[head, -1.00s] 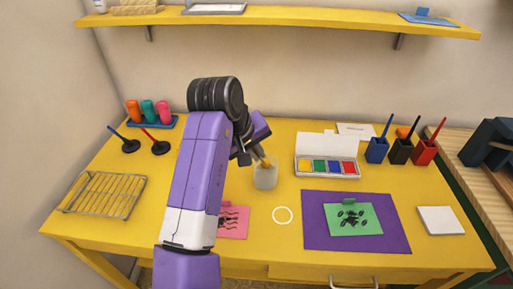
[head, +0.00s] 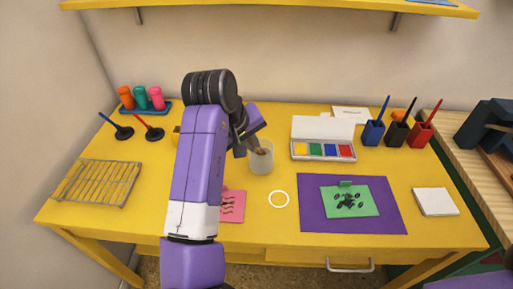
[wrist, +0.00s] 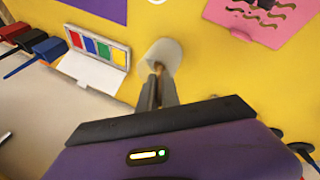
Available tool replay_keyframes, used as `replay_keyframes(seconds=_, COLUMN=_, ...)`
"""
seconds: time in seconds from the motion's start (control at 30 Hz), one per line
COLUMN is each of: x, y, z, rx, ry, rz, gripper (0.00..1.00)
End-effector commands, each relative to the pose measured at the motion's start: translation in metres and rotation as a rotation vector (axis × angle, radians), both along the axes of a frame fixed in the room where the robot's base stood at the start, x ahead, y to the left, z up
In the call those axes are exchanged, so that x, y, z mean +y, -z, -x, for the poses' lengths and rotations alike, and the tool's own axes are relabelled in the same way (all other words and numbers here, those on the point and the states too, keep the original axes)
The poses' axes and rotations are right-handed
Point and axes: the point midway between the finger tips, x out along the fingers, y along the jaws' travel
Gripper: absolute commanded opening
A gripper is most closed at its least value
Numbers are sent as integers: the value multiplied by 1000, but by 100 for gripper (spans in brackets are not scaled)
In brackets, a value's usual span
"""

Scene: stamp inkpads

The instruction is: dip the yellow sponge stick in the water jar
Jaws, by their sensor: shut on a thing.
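The water jar (head: 261,162) is a pale, translucent cup standing on the yellow table, just right of my arm. It also shows in the wrist view (wrist: 170,52), seen from above. My gripper (head: 254,138) is just above the jar's rim and shut on a thin brownish stick (head: 261,150). The stick points down into the jar's mouth and also shows between the fingertips in the wrist view (wrist: 157,68). Its lower end and any yellow sponge on it are hidden in the jar. I cannot tell how deep it reaches.
A paint box (head: 324,151) with its lid up stands right of the jar. A pink card (head: 232,206) and a white ring (head: 279,199) lie in front.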

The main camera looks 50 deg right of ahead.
Motion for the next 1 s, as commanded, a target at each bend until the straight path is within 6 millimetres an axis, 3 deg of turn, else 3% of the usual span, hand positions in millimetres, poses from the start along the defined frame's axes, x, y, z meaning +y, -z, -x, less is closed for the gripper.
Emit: replay_keyframes(seconds=1.0, x=0, y=-70, z=0, rx=1, ry=1, rz=1, gripper=0)
